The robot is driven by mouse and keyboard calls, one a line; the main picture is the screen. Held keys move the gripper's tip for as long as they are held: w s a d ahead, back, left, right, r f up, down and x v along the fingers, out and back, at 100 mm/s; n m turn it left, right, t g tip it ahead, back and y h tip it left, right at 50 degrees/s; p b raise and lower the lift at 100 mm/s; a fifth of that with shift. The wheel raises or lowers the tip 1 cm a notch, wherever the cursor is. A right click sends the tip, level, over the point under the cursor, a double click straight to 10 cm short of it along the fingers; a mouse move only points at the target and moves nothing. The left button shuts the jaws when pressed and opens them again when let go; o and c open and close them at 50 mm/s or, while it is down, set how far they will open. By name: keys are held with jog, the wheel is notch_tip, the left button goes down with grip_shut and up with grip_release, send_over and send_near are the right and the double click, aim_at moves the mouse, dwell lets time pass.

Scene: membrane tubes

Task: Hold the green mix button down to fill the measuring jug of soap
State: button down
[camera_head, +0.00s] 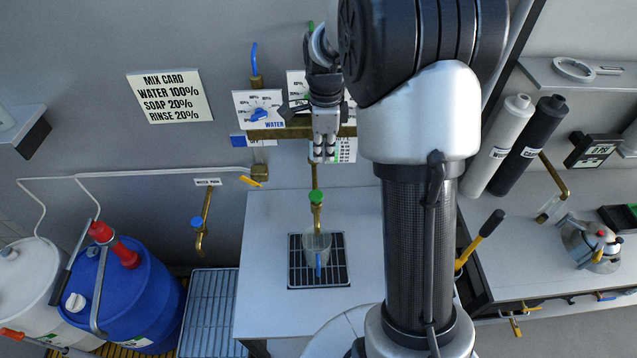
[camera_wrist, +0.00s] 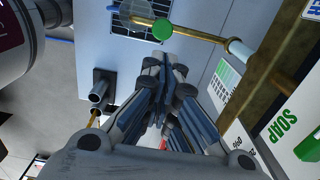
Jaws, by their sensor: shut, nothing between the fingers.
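My gripper (camera_head: 325,152) is shut and empty in the head view, in front of the wall below the brass rail. In the wrist view its closed fingers (camera_wrist: 163,85) point toward the counter and drain. Contact with a button cannot be told. The clear measuring jug (camera_head: 316,245) stands on the drain grate (camera_head: 338,270) under a brass spout with a green cap (camera_head: 317,197). That cap shows in the wrist view (camera_wrist: 162,29). The jug's fill level is unclear.
The soap panel (camera_wrist: 290,122) is close on the right in the wrist view. A brass pipe (camera_wrist: 268,68) passes near the fingers. A blue drum (camera_head: 140,300) stands lower left.

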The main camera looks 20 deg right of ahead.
aim_at(322, 196)
jog(key=shift+f, duration=0.1)
notch_tip(322, 196, down, 14)
jog(key=shift+a+r, duration=0.1)
dwell(0.4)
jog(key=shift+f+b, duration=0.75)
jog(key=shift+f, duration=0.25)
jog(key=shift+r, duration=0.1)
dwell(2.2)
dwell(2.4)
